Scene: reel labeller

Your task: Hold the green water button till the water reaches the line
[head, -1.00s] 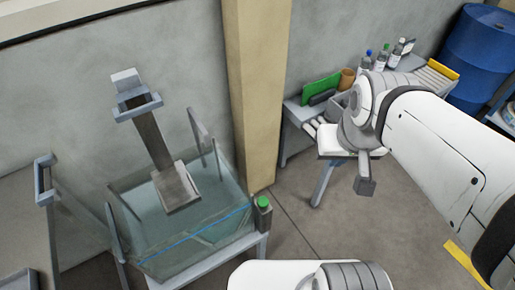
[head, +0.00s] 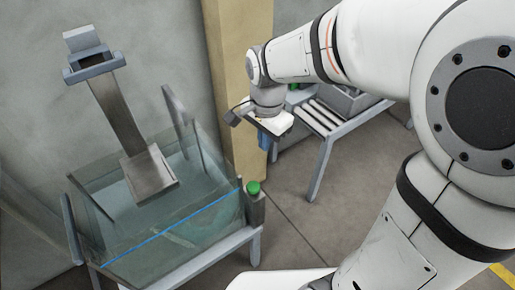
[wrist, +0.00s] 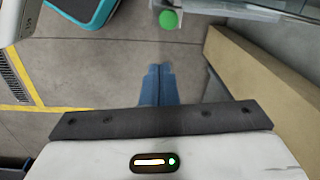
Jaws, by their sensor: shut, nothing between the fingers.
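The green button (head: 253,187) sits on top of a grey post (head: 256,210) at the right corner of the glass tank (head: 216,238). It also shows at the top of the wrist view (wrist: 169,19), beyond my fingertips. The tank holds pale teal water; a blue line (head: 170,230) crosses its front wall. I cannot tell exactly how the water level compares with the line. My gripper (head: 263,143) is shut and empty, above and behind the button and apart from it. Its blue fingers (wrist: 160,68) are together in the wrist view.
A metal chute (head: 125,120) slopes into the tank. A beige pillar (head: 238,80) stands close behind my gripper. A grey roller bench (head: 330,120) is to the right. Open floor (head: 300,230) lies right of the tank.

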